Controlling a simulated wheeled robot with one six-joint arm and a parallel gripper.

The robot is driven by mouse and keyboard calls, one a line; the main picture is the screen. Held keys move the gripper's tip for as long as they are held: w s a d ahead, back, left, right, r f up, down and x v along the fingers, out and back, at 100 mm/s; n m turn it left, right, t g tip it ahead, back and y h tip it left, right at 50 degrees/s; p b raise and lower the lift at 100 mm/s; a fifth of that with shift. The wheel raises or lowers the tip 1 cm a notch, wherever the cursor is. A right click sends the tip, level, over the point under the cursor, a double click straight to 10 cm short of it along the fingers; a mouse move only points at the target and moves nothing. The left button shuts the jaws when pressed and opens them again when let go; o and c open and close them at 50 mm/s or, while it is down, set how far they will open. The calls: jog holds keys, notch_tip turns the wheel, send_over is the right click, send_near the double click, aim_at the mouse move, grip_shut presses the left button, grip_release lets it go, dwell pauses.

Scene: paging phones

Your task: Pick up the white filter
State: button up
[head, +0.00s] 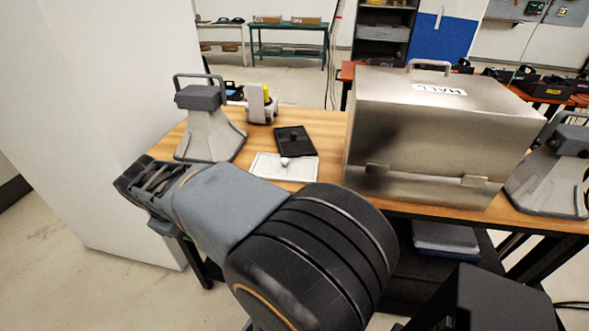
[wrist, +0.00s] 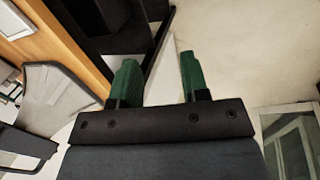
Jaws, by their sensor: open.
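The white filter (head: 284,167) is a flat white plate with a small knob. It lies on the wooden table in the head view, just beyond my arm, with its lower edge partly hidden. My gripper shows in the wrist view (wrist: 156,78) with two green fingertips apart and nothing between them. It points past the table's edge, over the floor, and is apart from the filter. A white corner at the top left of the wrist view may be the filter; I cannot tell.
A black plate (head: 294,140) lies just behind the filter. A grey horn-shaped phone (head: 208,130) stands left, a steel box (head: 440,130) right, and another phone (head: 553,175) at far right. A small white device with a yellow part (head: 261,105) stands behind. A white wall (head: 90,120) is close left.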

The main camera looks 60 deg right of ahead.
jog(key=w+d+n+g+h, duration=0.2)
jog(key=w+d+g+h, duration=0.1)
jog(key=d, duration=0.8)
jog(key=n+g+h, duration=0.2)
jog(key=g, duration=0.3)
send_near(282, 160)
jog(key=a, duration=0.1)
jog(key=a+f, duration=0.1)
jog(key=a, duration=0.1)
jog(key=a+f, duration=0.1)
jog(key=a, duration=0.1)
jog(key=shift+w+a+f+b, duration=0.15)
jog(key=shift+w+f+b, duration=0.1)
jog(key=shift+w+b, duration=0.15)
jog(key=d+g, duration=0.1)
jog(key=d, duration=0.1)
jog(key=s+d+n, duration=0.1)
jog(key=d, duration=0.1)
jog(key=d+g+h, duration=0.1)
jog(key=d, duration=0.1)
jog(key=shift+s+d+f+n+g, duration=0.15)
jog(key=shift+d+f+n+g, duration=0.15)
jog(key=shift+d+f, duration=0.1)
jog(key=x, duration=0.6)
jog(key=shift+r, duration=0.1)
jog(key=shift+s+d+f+p, duration=0.25)
jog(key=shift+s+d+p, duration=0.05)
jog(key=shift+s+d, duration=0.1)
jog(key=c, duration=0.7)
